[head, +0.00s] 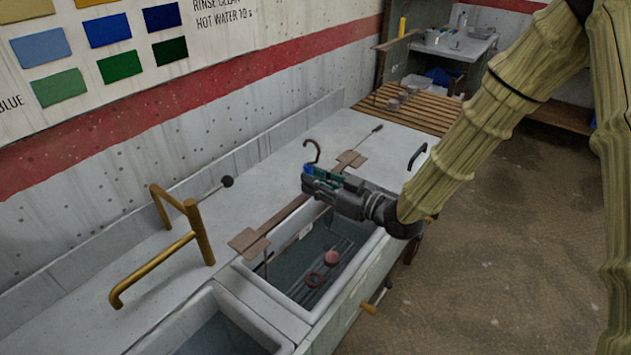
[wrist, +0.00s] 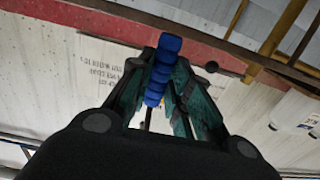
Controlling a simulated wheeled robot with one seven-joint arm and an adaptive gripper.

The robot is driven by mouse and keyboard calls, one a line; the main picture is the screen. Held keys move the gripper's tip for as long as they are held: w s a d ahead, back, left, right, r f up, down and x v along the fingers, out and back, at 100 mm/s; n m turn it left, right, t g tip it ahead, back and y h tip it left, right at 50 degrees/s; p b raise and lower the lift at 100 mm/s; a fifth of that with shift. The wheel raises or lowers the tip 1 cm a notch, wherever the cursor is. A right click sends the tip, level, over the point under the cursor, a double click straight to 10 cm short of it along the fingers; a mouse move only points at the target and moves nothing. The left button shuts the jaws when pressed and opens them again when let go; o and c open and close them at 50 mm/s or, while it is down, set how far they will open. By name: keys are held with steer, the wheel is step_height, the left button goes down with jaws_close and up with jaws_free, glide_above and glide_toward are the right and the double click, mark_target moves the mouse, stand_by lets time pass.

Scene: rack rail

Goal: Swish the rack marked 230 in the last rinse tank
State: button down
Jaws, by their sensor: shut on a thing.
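My gripper (head: 312,180) is shut on the blue grip (wrist: 163,68) of a rack, above the far tank (head: 371,258). A dark hook (head: 312,150) stands up above the blue grip in the head view. Thin rack bars (head: 338,245) show below my gripper, inside the tank opening, with a reddish disc (head: 331,258) and a reddish ring (head: 315,280) low among them. My gripper hides where the bars join the grip. I cannot read a number on the rack, and how deep it sits is unclear.
A nearer tank (head: 283,341) is partly cut off at the bottom. A bent brass pipe (head: 190,235) stands left of the tanks. Brown brackets (head: 250,242) lie along the far tank's back edge. A slatted wooden board (head: 425,110) with small pots lies beyond the worktop.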

step_height(320, 180, up, 18)
steer(key=s+d+p, duration=0.1)
steer(key=p, duration=0.9)
steer(key=shift+d+p, duration=0.2)
steer(key=shift+p, duration=0.1)
stand_by(1.0)
